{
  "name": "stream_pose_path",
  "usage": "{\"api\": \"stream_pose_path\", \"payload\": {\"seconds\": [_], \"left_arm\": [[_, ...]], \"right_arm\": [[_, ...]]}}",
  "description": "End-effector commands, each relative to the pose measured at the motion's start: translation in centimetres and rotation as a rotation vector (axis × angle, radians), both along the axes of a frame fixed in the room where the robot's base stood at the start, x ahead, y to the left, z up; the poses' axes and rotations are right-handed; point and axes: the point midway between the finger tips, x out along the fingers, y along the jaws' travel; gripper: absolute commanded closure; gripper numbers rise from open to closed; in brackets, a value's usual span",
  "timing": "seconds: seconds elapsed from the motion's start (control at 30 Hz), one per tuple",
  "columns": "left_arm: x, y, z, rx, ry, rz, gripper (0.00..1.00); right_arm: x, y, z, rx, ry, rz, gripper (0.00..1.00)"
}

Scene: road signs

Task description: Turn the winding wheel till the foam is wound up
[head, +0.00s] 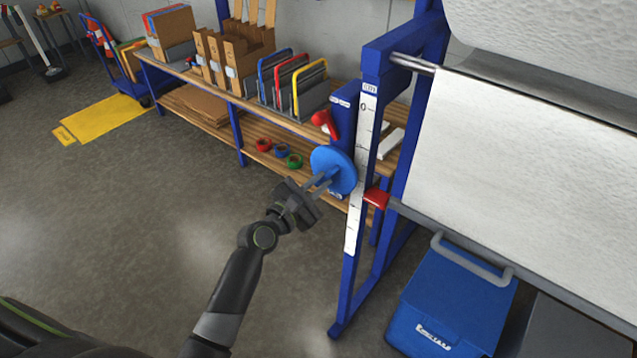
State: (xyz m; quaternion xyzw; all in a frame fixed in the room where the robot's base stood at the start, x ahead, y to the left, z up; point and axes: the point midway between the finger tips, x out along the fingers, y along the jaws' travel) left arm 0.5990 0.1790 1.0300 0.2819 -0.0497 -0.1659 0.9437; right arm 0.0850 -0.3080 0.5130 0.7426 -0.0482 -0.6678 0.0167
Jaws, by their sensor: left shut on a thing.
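The blue winding wheel (328,160) is a round disc on the left side of the blue frame (372,180). My left gripper (319,186) reaches it from the lower left and is shut on a part at the wheel's face, probably its handle, which the fingers mostly hide. The white foam (520,160) hangs as a wide sheet from the roll (550,30) at the upper right. Its lower edge lies near a grey bar (500,260). A white scale (356,200) runs down the frame post, with a red pointer (376,198) beside it. My right gripper is not in view.
A wooden shelf (215,92) with boards and coloured frames stands behind. Tape rolls (281,151) lie on its lower level. A blue box (452,305) stands under the foam. A red knob (325,122) sits above the wheel.

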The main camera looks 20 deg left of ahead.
Motion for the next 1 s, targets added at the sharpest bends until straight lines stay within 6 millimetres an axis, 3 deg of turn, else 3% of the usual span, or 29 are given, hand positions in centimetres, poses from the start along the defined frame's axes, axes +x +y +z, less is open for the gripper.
{"api": "stream_pose_path", "payload": {"seconds": [0.47, 1.0], "left_arm": [[0.0, 0.0, -0.1, 0.132, -0.047, -0.001, 1.00], [0.0, 0.0, -0.3, 0.597, -0.214, -0.001, 1.00]], "right_arm": [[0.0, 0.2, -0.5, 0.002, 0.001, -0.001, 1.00], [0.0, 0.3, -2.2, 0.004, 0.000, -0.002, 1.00]]}}
